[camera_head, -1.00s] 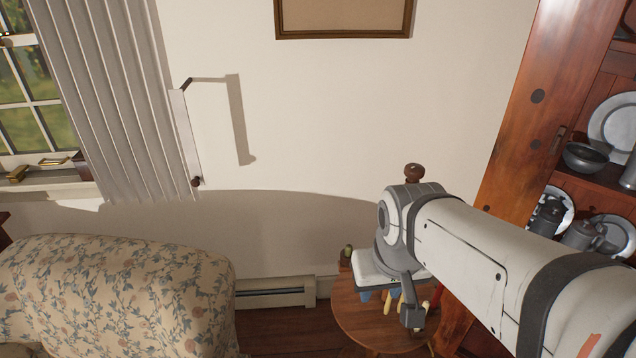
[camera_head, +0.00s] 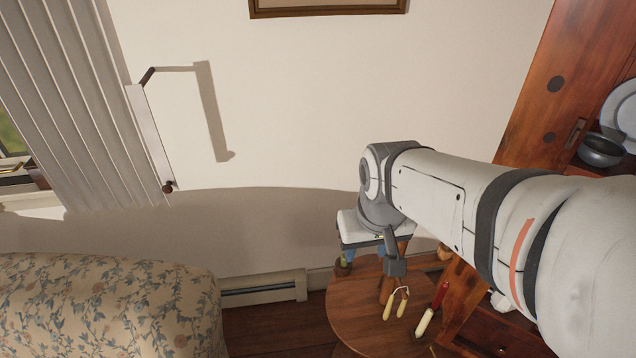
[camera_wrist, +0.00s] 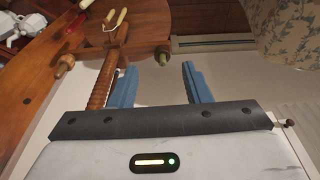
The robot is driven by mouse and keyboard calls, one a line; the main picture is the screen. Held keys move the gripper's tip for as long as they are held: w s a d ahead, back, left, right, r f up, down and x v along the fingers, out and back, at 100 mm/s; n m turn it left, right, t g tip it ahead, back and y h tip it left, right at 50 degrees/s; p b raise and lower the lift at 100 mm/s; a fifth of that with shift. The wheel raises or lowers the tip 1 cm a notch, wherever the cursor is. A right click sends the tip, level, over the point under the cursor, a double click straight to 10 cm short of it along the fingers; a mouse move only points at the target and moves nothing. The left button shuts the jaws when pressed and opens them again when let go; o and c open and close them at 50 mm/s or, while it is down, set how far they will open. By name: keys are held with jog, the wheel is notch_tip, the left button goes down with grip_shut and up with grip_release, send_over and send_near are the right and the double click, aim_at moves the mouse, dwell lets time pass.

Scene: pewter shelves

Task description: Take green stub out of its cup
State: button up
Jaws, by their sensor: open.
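My gripper (camera_wrist: 159,69) is open and empty. I cannot tell the exact distance between fingers and stub.
A turned wooden post (camera_wrist: 102,80) rises from the round table (camera_head: 350,310) close beside one finger. A floral sofa (camera_head: 105,310) is left.

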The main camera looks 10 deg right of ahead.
jog(key=w+f+g+p, duration=0.1)
jog(key=w+f+p, duration=0.2)
jog(key=w, duration=0.4)
jog(key=g+p, duration=0.1)
jog(key=p, duration=0.1)
send_over(344, 262)
jog(key=d, duration=0.1)
jog(key=f, duration=0.6)
jog(key=shift+w+d+f, duration=0.15)
jog(key=shift+w+f, duration=0.1)
jog(key=shift+f, duration=0.15)
notch_tip(344, 262, down, 3)
jog(key=shift+w+f, duration=0.15)
jog(key=f, duration=0.2)
jog(key=a+f, duration=0.1)
jog(key=f, duration=0.1)
jog(key=shift+w+p, duration=0.15)
jog(key=shift+p, duration=0.2)
jog(key=shift+d+f, duration=0.1)
jog(key=shift+f, duration=0.45)
jog(key=shift+c, duration=0.2)
grip_shut()
